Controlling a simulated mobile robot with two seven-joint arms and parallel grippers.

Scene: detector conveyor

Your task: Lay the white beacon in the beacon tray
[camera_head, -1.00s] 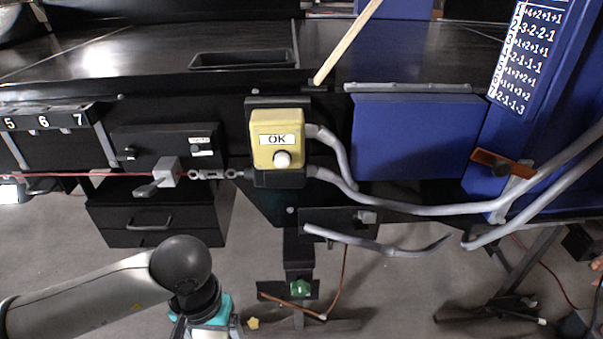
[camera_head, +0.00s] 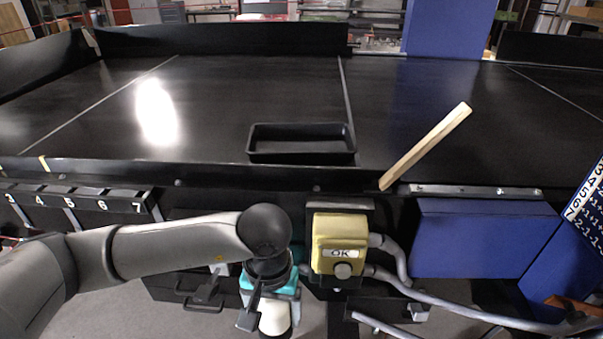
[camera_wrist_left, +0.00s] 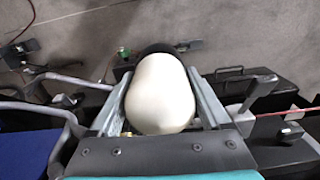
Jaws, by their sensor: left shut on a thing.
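The white beacon (camera_head: 276,322) hangs below my left gripper (camera_head: 271,303) in the head view, in front of the conveyor's near edge. In the left wrist view the beacon (camera_wrist_left: 160,98) is a smooth white egg-like body with a dark end, and the gripper's two fingers (camera_wrist_left: 160,85) are shut on its sides. The beacon tray, taken to be the black open tray (camera_head: 302,158), lies on the dark conveyor top, beyond the gripper and a little right of it. It looks empty. My right gripper is not in view.
A pale wooden stick (camera_head: 428,146) slants up right of the tray. The raised near edge (camera_head: 200,178) lies between gripper and tray.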

